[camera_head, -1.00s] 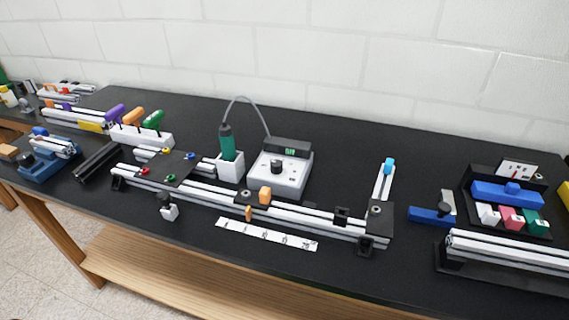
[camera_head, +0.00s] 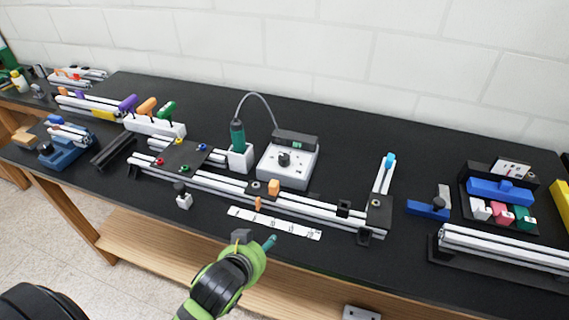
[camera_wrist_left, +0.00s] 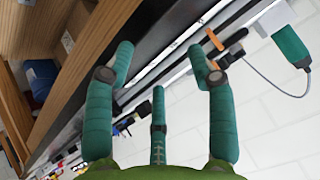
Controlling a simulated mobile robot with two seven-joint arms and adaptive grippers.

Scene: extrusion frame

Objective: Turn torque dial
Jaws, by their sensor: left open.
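The torque dial (camera_head: 284,159) is a black knob on top of a white control box (camera_head: 286,170) in the middle of the black bench. A dark unit with a small green display (camera_head: 295,140) sits at the back of the box. A cable links it to a green screwdriver (camera_head: 238,135) standing in a white holder (camera_head: 240,158). My left gripper (camera_head: 256,240) is at the bench's front edge, well short of the dial, and looks empty. The left wrist view shows its teal fingers (camera_wrist_left: 160,55) spread apart, with the screwdriver (camera_wrist_left: 291,46) at upper right. My right gripper is not visible.
A long aluminium rail (camera_head: 225,186) with an orange block (camera_head: 274,187) lies between my left gripper and the control box. A white printed scale strip (camera_head: 275,223) lies in front of it. Coloured-handle tools (camera_head: 155,123) stand left.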

